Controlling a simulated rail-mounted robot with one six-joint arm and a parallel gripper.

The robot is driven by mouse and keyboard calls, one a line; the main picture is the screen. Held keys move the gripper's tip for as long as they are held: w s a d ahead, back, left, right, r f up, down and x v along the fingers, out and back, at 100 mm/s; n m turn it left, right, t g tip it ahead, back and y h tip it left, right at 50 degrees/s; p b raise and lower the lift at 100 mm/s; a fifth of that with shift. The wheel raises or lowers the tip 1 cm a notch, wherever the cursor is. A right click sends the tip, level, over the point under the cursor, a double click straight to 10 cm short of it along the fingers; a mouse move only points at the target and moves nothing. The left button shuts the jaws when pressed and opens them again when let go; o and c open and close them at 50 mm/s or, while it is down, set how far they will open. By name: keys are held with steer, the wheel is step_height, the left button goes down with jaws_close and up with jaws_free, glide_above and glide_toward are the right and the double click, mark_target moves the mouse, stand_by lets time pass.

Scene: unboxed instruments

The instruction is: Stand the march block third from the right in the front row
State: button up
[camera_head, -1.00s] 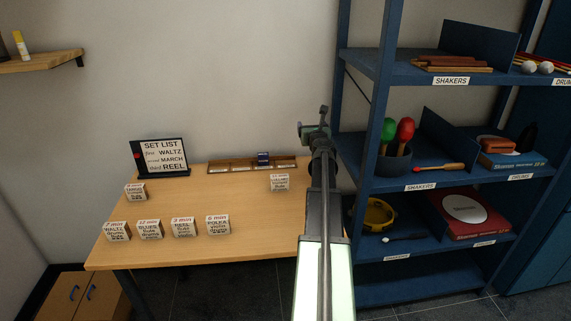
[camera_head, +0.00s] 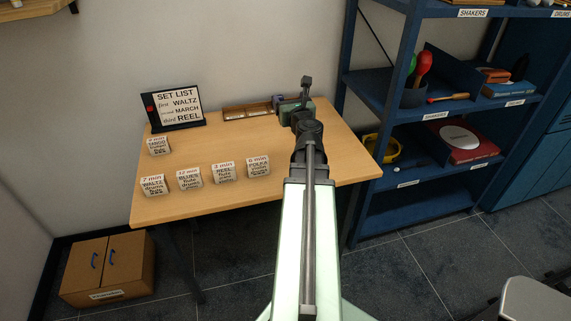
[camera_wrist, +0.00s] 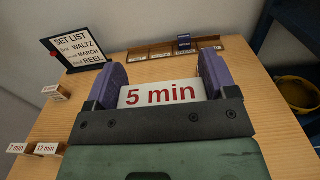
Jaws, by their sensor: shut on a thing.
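My gripper (camera_wrist: 163,80) is shut on a white block marked 5 min (camera_wrist: 161,94), held between its two purple fingers. The block's name is not readable here, so I cannot tell whether it is the march block. In the head view my gripper (camera_head: 293,108) is over the table's back right and the arm hides the held block. The front row has the waltz block (camera_head: 152,186), blues block (camera_head: 189,179), reel block (camera_head: 224,172) and polka block (camera_head: 258,166), left to right, with small gaps. The tango block (camera_head: 158,146) stands behind the row's left end.
The set list sign (camera_head: 174,107) stands at the table's back left. A low slotted wooden rack (camera_head: 247,112) lies along the back edge, with a small blue item (camera_wrist: 184,42) in it. The blue shelf unit (camera_head: 377,80) is at the right. The table's middle is clear.

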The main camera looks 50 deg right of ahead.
step_height(320, 180, down, 19)
steer(key=b, duration=1.8)
steer(key=shift+f, duration=0.2)
steer(key=shift+r+p, duration=0.3)
steer(key=shift+f, duration=0.15)
